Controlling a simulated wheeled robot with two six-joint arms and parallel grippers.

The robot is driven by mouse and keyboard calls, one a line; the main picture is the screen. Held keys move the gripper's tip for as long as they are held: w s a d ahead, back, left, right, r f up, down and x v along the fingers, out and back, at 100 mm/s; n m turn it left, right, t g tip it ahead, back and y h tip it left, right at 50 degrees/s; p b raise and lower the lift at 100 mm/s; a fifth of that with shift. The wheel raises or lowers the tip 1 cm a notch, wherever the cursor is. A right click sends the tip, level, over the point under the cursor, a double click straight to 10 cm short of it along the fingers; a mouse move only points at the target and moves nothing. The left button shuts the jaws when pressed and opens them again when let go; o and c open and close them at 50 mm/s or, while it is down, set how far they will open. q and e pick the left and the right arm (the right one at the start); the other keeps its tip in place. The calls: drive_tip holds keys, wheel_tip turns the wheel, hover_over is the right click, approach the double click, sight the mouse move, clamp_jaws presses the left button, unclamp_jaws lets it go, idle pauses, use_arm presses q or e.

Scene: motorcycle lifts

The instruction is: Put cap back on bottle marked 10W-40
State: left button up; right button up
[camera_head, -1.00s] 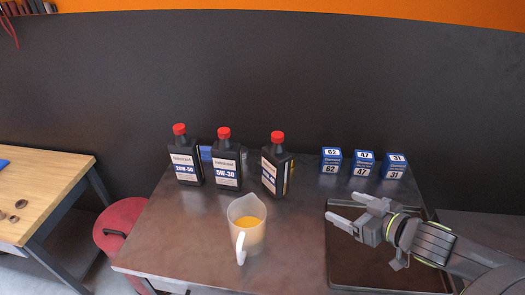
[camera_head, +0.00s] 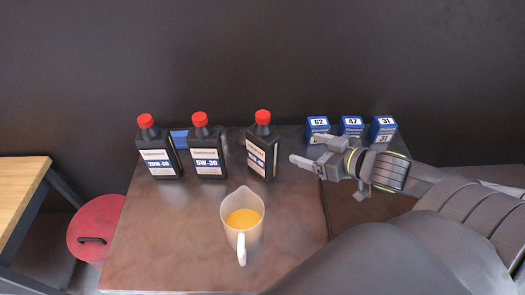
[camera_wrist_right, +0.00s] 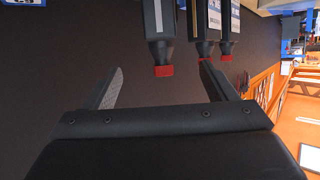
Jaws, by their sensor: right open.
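Three dark oil bottles stand upright in a row on the table, each with a red cap on top. The left bottle (camera_head: 158,150) reads 20W-50 and the middle bottle (camera_head: 208,148) reads 5W-30. The right bottle (camera_head: 261,150) is turned, and its label is too angled to read surely; its red cap (camera_head: 263,117) looks seated. My right gripper (camera_head: 306,150) is open and empty, just right of that bottle and apart from it. In the right wrist view a bottle's red cap (camera_wrist_right: 163,70) appears between the open fingers, beyond them. My left gripper is out of view.
A clear jug (camera_head: 243,218) with yellow liquid stands at the table's front. Blue boxes marked 62 (camera_head: 318,128), 47 (camera_head: 351,126) and 31 (camera_head: 383,129) stand behind my right gripper. A dark tray (camera_head: 345,215) lies under my right arm. A red stool (camera_head: 97,226) is left.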

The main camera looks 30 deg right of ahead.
drive_tip(key=b, duration=0.3)
approach(269, 137)
drive_tip(key=x, duration=0.6)
drive_tip(key=shift+w+d+f+b, duration=0.15)
drive_tip(key=shift+w+f+b, duration=0.15)
drive_tip(key=shift+w+b, duration=0.05)
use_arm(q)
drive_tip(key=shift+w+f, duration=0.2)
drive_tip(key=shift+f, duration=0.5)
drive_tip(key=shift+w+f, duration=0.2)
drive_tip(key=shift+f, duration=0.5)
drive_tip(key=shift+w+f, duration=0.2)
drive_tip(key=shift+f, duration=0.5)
use_arm(e)
drive_tip(key=shift+w+f, duration=0.2)
drive_tip(key=shift+w, duration=0.15)
drive_tip(key=shift+w, duration=0.25)
drive_tip(key=x, duration=0.1)
drive_tip(key=p+x, duration=0.1)
drive_tip(key=x, duration=0.2)
drive_tip(key=shift+w+a+r, duration=0.1)
drive_tip(key=shift+a, duration=0.2)
drive_tip(key=shift+w+f, duration=0.2)
drive_tip(key=shift+w, duration=0.05)
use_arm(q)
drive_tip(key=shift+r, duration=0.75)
